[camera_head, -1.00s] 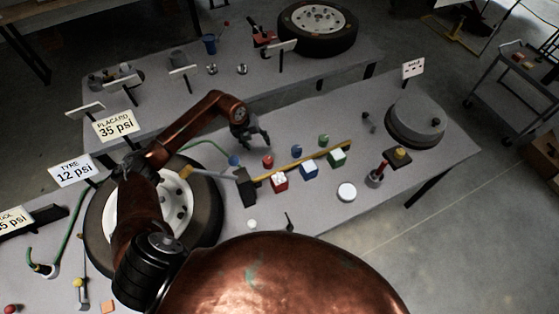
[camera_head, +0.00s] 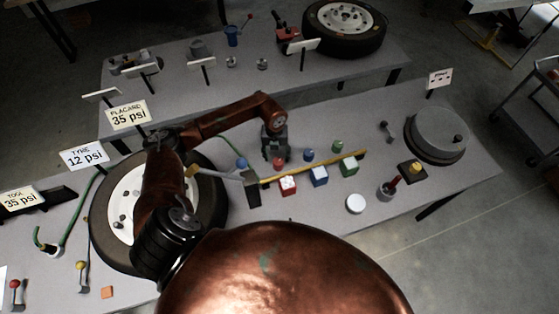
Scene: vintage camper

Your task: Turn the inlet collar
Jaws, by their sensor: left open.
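No part is plainly marked as the inlet collar, and I cannot tell which one it is. A grey round drum with a dark rim (camera_head: 437,134) and a small knob sits at the right end of the near table. A blue-ended green hose (camera_head: 241,163) lies by the dark block (camera_head: 251,188). My left gripper (camera_head: 276,155) is open and points down at the small red-topped piece (camera_head: 279,163), with its fingers close to or over it. Whether they touch it is unclear. My right gripper is out of view.
A white disc (camera_head: 356,204) and a red-handled tool (camera_head: 390,187) lie to the right. My copper body hides the front.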

